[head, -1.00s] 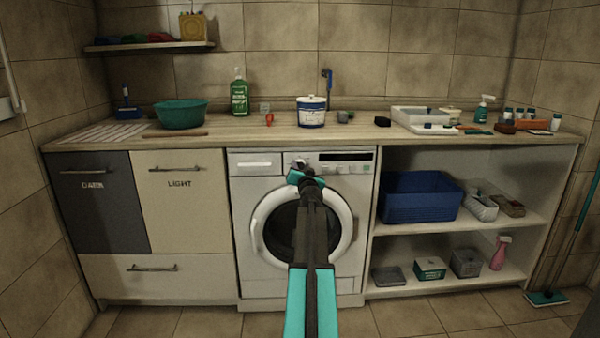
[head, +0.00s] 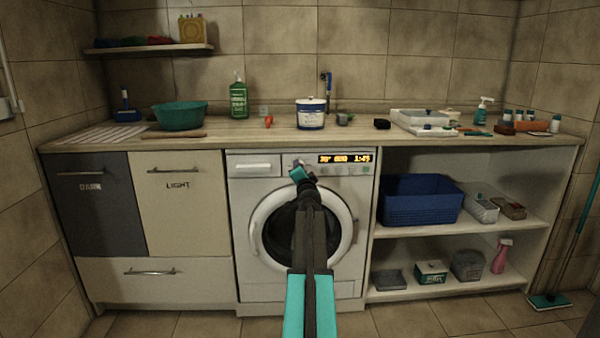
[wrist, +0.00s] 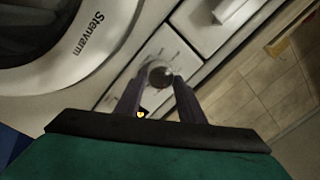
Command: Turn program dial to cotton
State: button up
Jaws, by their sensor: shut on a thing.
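The white washing machine (head: 250,283) stands under the counter with its round door shut. Its program dial (head: 299,163) is at the top middle of the front panel, largely hidden by my gripper in the head view. My gripper (wrist: 161,80) is shut on the dial, one finger on each side. In the head view my gripper (head: 300,173) reaches the panel. The display (head: 344,158) is lit amber; its small text is hard to read.
The detergent drawer (head: 254,166) is shut, left of the dial. The door handle ring lies just below my gripper. Hampers (head: 180,215) stand at left, an open shelf with a blue basket (head: 420,205) at right. The counter above holds bottles and tubs.

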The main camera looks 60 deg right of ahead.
jog(key=shift+d+r, duration=0.15)
jog(key=o, duration=1)
jog(key=shift+o, duration=0.2)
jog(key=shift+a+f, duration=0.2)
jog(key=v, duration=1.3)
jog(key=shift+s, duration=0.3)
jog(key=shift+a, duration=0.15)
